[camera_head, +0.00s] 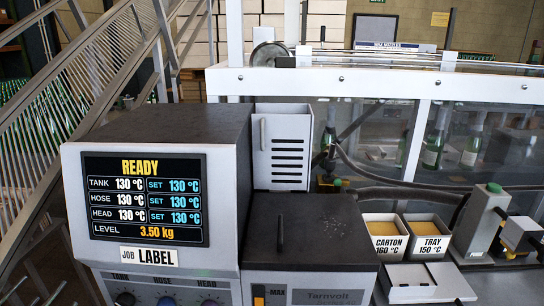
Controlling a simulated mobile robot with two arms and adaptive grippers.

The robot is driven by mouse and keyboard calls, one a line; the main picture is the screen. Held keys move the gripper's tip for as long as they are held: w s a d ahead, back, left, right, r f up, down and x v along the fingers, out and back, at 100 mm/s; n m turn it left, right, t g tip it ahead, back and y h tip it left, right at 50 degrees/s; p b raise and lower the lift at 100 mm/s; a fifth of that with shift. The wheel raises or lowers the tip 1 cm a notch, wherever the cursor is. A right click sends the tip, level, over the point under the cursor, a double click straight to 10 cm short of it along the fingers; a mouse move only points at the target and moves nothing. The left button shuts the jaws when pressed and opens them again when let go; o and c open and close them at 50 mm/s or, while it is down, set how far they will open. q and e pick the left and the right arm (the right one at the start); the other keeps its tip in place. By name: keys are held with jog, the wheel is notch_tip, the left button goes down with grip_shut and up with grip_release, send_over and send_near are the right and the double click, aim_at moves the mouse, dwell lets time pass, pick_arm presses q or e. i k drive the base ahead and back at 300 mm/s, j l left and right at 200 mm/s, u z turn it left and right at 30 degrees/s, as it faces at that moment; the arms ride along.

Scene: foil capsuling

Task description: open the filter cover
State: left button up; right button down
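A light grey slotted panel (283,150) with a vertical handle (263,134) on its left side stands upright behind the melter's tank. It looks like the filter cover, but no label on it confirms this. It appears closed against its housing, though its edges are too small to be sure. The grey melter unit (82,165) stands to its left, with a screen reading READY. A dark tank lid (325,232) with an upright handle lies shut in front of the panel. Neither of my grippers is in view.
Two bins labelled CARTON (387,246) and TRAY (429,245) stand right of the tank. A grey device with a green knob (494,188) is at the far right. Dark hoses (400,192) cross behind the bins. A white-framed glazed enclosure (470,88) with bottles stands behind.

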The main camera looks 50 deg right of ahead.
aim_at(280, 142)
jog(key=z, duration=1.55)
jog(key=l+z, duration=0.1)
jog(key=k+l, duration=0.05)
